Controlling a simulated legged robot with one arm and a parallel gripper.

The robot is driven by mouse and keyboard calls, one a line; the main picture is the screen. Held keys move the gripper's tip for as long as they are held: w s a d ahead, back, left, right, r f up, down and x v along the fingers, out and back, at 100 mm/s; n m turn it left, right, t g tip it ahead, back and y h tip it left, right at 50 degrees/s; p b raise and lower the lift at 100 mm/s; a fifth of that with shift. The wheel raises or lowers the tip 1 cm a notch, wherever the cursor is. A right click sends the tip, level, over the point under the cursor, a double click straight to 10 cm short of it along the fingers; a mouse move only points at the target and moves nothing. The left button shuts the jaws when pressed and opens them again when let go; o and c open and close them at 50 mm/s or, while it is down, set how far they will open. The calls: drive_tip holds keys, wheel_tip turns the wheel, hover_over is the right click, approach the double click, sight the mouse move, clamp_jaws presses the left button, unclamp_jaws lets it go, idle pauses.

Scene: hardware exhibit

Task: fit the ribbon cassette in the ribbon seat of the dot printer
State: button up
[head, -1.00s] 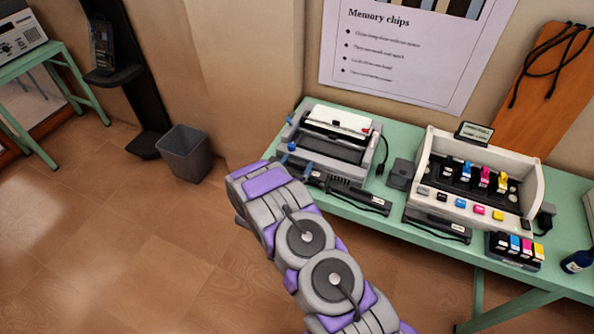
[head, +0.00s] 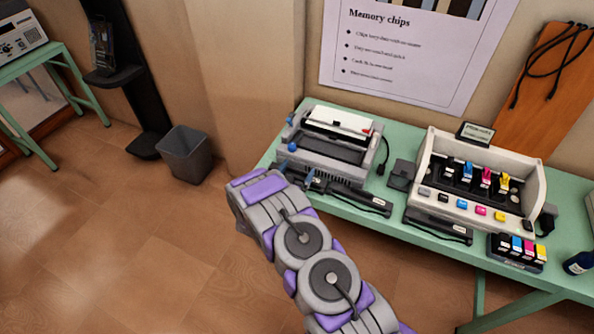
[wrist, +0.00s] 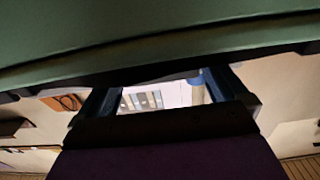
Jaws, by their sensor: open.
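The dot printer (head: 335,145) stands at the left end of the green table, grey with a white top and a dark open bay at its front. I cannot make out its ribbon seat clearly. My gripper (head: 312,180) is mostly hidden behind my arm; small blue finger parts show just in front of the printer's lower left side. In the wrist view my gripper (wrist: 158,82) is open, with nothing clearly held between its dark blue fingers. I cannot pick out the ribbon cassette with certainty; a flat black piece with a white label (head: 360,199) lies at the printer's front.
The green table edge (wrist: 150,55) fills the top of the wrist view. The floor on the left is open around a grey bin (head: 186,155).

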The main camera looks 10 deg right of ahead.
drive_tip(key=p+v, duration=0.1)
drive_tip(key=v, duration=1)
drive_tip(key=shift+s+a+p, duration=0.15)
drive_tip(key=shift+s+p, duration=0.1)
drive_tip(key=shift+p, duration=0.05)
